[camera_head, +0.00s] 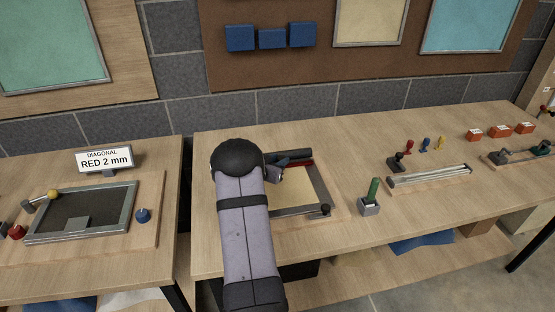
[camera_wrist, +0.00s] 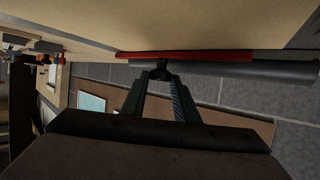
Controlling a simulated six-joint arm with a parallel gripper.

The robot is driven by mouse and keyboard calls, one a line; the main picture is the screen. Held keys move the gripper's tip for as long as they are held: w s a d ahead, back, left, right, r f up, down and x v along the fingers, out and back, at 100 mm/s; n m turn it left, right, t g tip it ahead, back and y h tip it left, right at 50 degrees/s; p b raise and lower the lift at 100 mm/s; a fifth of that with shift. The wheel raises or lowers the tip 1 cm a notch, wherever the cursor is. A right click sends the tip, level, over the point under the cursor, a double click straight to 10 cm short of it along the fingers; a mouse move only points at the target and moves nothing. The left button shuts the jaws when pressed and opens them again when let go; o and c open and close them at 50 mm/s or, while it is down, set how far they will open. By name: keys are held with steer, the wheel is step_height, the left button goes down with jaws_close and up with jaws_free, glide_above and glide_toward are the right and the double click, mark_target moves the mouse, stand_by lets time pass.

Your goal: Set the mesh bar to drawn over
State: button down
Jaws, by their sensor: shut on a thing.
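A flat frame on the bench has a pale yellow bed (camera_head: 290,192). A dark bar (camera_head: 294,155) with a red strip (camera_head: 298,163) lies along its back edge, and I take it to be the mesh bar. It also shows as a dark bar in the wrist view (camera_wrist: 240,70), the red strip beside it. My gripper (camera_head: 277,166) is at this bar, left of its middle. In the wrist view my fingers (camera_wrist: 162,80) are shut on a small dark knob (camera_wrist: 162,70) on the bar. My arm hides the frame's left side.
A metal strip with a black knob (camera_head: 325,209) lies along the frame's front edge. A green-handled tool stands in a grey holder (camera_head: 369,208) to the right. A tray with a yellow knob (camera_head: 53,194) is on the left bench. Bench right of the frame has bare patches.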

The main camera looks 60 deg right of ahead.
steer(key=s+a+b, duration=0.2)
steer(key=s+a, duration=1.3)
steer(key=c, duration=1.4)
jaws_free()
steer(key=shift+r, duration=0.1)
steer(key=p+v, duration=0.1)
steer(key=p, duration=0.1)
steer(key=p+v, duration=0.1)
steer(key=p, duration=0.1)
steer(key=shift+a+r+p, duration=0.25)
steer(key=shift+r+p, duration=0.1)
steer(key=p+v, duration=0.4)
steer(key=p, duration=0.3)
steer(key=shift+a+f, duration=0.1)
steer(key=shift+a, duration=0.2)
